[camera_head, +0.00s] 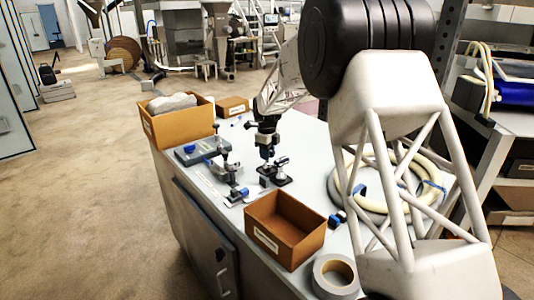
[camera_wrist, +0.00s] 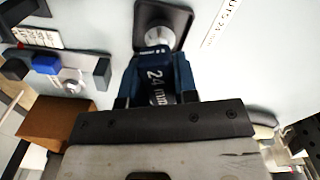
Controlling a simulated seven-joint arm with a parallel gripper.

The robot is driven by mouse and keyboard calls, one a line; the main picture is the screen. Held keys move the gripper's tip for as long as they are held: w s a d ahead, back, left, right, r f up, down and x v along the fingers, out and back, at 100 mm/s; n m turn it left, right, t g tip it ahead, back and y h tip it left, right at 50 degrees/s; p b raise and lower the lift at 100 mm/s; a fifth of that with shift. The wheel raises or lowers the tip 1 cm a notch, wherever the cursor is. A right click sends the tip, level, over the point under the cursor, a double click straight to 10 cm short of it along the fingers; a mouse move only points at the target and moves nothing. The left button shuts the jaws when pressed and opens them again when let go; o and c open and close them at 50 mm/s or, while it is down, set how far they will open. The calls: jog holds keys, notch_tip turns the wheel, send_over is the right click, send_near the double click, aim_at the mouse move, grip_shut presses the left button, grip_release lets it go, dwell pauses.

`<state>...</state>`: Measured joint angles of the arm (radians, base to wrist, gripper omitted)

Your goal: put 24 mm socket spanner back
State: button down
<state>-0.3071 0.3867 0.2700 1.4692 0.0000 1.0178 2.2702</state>
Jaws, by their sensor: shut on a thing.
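My gripper (camera_head: 267,150) points down over the worktop. In the wrist view my gripper (camera_wrist: 157,98) is shut on the blue socket spanner (camera_wrist: 155,77), which carries a "24 mm" marking. A black square holder (camera_wrist: 181,18) with a round silver part in its middle lies just beyond the spanner's far end; whether the two touch I cannot tell. A printed label ending in "24 mm" (camera_wrist: 221,22) lies on the worktop beside the holder. In the head view a black stand (camera_head: 276,178) is just below and to the right of my gripper.
An open, empty cardboard box (camera_head: 285,232) stands in front, with a tape roll (camera_head: 335,277) beside it. A coiled hose (camera_head: 431,190) lies to the right. A box with grey cloth (camera_head: 176,128) stands at the back left. Small blue-and-black fixtures (camera_head: 236,193) stand left of my gripper.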

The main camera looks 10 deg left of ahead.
jog(key=shift+f, duration=0.15)
jog(key=c, duration=0.9)
grip_release()
notch_tip(320, 180, up, 12)
jog(key=shift+r, duration=0.2)
jog(key=shift+d, duration=0.1)
dwell(0.7)
